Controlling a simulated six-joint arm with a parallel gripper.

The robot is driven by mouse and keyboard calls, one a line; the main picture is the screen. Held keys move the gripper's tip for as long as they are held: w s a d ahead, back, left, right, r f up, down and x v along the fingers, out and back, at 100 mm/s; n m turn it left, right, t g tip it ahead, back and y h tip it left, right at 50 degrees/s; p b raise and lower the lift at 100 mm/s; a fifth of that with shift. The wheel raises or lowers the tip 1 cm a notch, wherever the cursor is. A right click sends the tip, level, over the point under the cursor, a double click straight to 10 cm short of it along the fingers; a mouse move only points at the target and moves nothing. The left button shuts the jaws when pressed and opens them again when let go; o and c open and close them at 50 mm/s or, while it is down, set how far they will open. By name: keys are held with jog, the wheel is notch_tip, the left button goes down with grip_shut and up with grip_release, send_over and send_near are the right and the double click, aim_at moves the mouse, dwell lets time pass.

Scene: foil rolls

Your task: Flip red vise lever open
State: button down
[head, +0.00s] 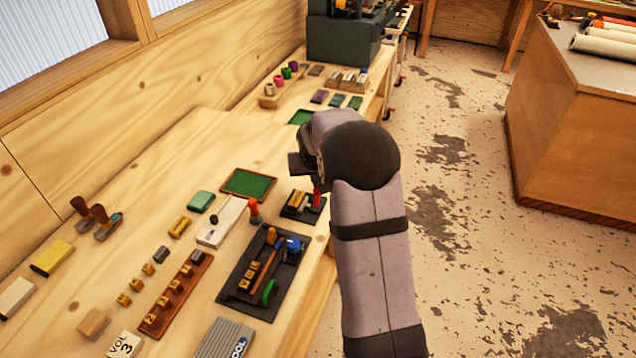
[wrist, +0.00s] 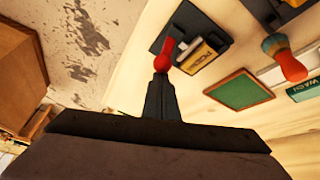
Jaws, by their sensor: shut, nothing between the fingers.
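The red vise lever (head: 317,198) stands up at the right side of a small dark vise (head: 293,214) near the table's right edge. The vise holds a yellowish block (head: 298,200). In the wrist view the red lever (wrist: 164,55) lies right at the tips of my shut gripper (wrist: 160,80), with the vise plate (wrist: 178,25) and lettered block (wrist: 204,52) beyond it. I cannot tell whether the tips touch the lever. In the head view my wrist hangs above the vise, and the fingers are mostly hidden.
The table drops off to the floor on the right. Several small blocks and stamps cover the left side.

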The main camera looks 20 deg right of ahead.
aim_at(313, 206)
jog(key=shift+s+a+f+t+h+b, duration=0.4)
jog(key=shift+t+h+b, duration=0.1)
jog(key=shift+b, duration=2.45)
jog(key=s+a+t+h+b, duration=0.1)
jog(key=t+b, duration=0.1)
jog(key=b, duration=1.3)
jog(key=shift+s+a+h+b, duration=0.25)
jog(key=shift+a+h+b, duration=0.05)
jog(key=shift+h+b, duration=0.1)
jog(key=b, duration=0.3)
jog(key=s+a+t+h+b, duration=0.1)
jog(key=b, duration=0.2)
jog(key=shift+r+t, duration=0.2)
jog(key=shift+t, duration=0.1)
jog(key=shift+r+n, duration=0.3)
jog(key=shift+d, duration=0.1)
jog(key=shift+w, duration=0.1)
jog(key=shift+w+d+f, duration=0.35)
jog(key=shift+w+d, duration=0.1)
jog(key=shift+d, duration=0.05)
jog(key=shift+r, duration=0.1)
